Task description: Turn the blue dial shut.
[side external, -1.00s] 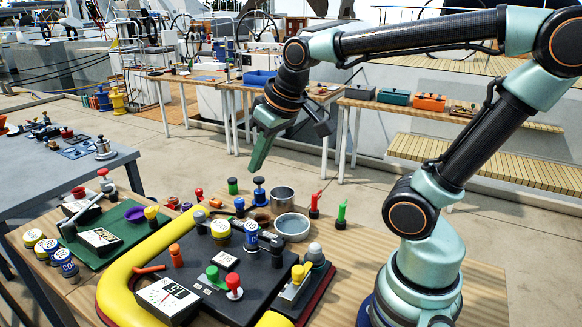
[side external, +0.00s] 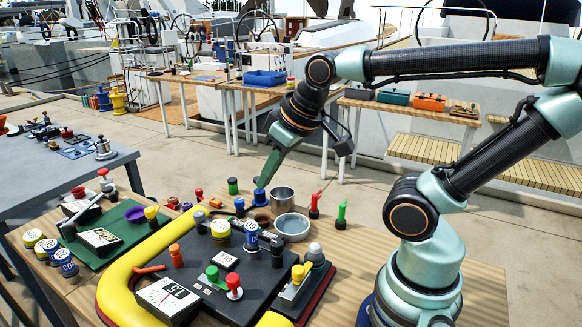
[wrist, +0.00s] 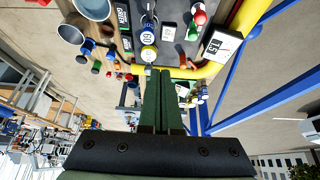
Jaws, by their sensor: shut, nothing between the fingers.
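A blue round dial with a white label (side external: 251,233) stands on the dark panel in the side view, next to a yellow-topped one. It shows upright in the wrist view (wrist: 149,32), with its label facing the camera. A second blue piece, a small knob (side external: 260,197), stands beyond the panel; I cannot tell which one the task means. My gripper (side external: 262,183) is shut and empty, pointing down and left with its tip close above the small blue knob in the picture. The wrist view shows the fingers (wrist: 166,75) pressed together, apart from the labelled dial. Contact with the small knob cannot be told.
A yellow curved tube (side external: 130,265) borders the dark panel (side external: 240,285). Metal cups (side external: 292,226), red and green levers and other small knobs crowd the wooden table. A white gauge (side external: 167,298) sits at the panel's front left. Air above the panel is free.

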